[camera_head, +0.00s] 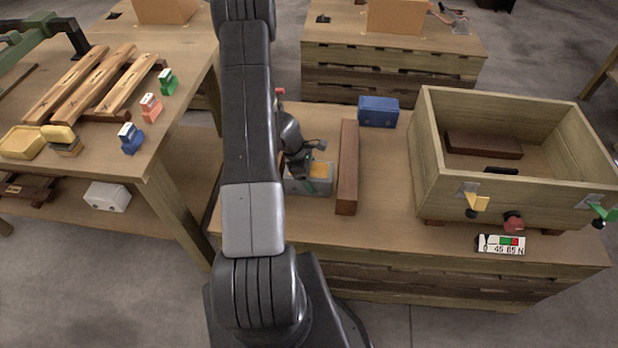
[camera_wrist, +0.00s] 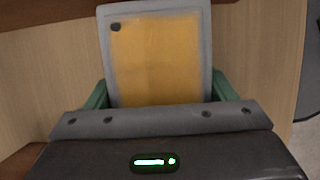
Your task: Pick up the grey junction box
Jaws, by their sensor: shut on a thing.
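The grey junction box (camera_head: 325,185), with an orange-yellow panel on its face, is on or just above the workbench, left of a dark wooden bar. My gripper (camera_head: 309,180) is on it from above, and my arm partly hides its left side. In the wrist view the grey junction box (camera_wrist: 155,60) lies between the green fingers of my gripper (camera_wrist: 159,96), which are shut on its two sides. The fingertips are hidden. I cannot tell whether the box touches the bench.
The wooden bar (camera_head: 347,167) stands close to the right of the grey box. A blue box (camera_head: 378,112) sits behind it. A large wooden crate (camera_head: 440,180) fills the bench's right side. A label plate (camera_head: 501,244) lies at the front edge. Another table (camera_head: 190,65) is at left.

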